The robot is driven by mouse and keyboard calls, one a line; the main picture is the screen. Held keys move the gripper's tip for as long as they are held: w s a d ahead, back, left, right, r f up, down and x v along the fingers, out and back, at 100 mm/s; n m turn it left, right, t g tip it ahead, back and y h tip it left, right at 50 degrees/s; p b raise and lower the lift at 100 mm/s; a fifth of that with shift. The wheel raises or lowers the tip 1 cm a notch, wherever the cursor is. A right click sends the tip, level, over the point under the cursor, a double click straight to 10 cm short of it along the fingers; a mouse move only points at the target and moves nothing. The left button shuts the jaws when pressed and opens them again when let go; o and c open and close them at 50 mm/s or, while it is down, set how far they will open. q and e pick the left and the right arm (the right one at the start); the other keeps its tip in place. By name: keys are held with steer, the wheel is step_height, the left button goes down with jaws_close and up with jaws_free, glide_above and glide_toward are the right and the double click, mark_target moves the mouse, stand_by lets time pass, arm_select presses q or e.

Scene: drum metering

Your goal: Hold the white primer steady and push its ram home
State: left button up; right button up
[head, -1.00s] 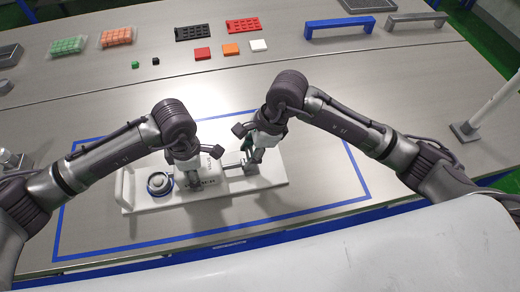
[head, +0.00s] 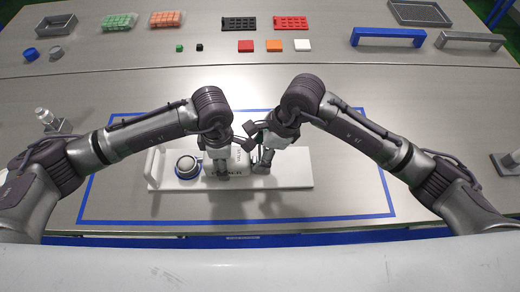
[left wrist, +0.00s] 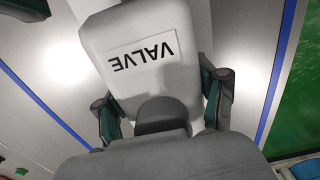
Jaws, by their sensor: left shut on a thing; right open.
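The white primer (head: 296,174) lies on the bench as a long white base with an upright handle at its left end. A round silver-and-blue part (head: 186,167) sits on the base beside a white block. My left gripper (head: 221,170) is shut on this block; in the left wrist view its fingers (left wrist: 163,100) flank the white block (left wrist: 150,30), marked VALVE. My right gripper (head: 263,163) is open, low over the base, close to the right of the block. The ram is mostly hidden by my right gripper, so I cannot tell how far in it is.
A blue outline (head: 350,220) on the bench surrounds the primer. Small coloured blocks, trays and a blue bracket (head: 388,37) stand along the back. A metal fitting (head: 46,119) is at the left. The bench behind my arms is mostly clear.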

arm_select(q)
steer(key=shift+a, duration=0.1)
arm_select(e)
steer(key=v, duration=1.2)
arm_select(q)
steer(key=o, duration=1.9)
arm_select(e)
steer(key=shift+a, duration=0.1)
arm_select(q)
steer(key=shift+r, duration=0.1)
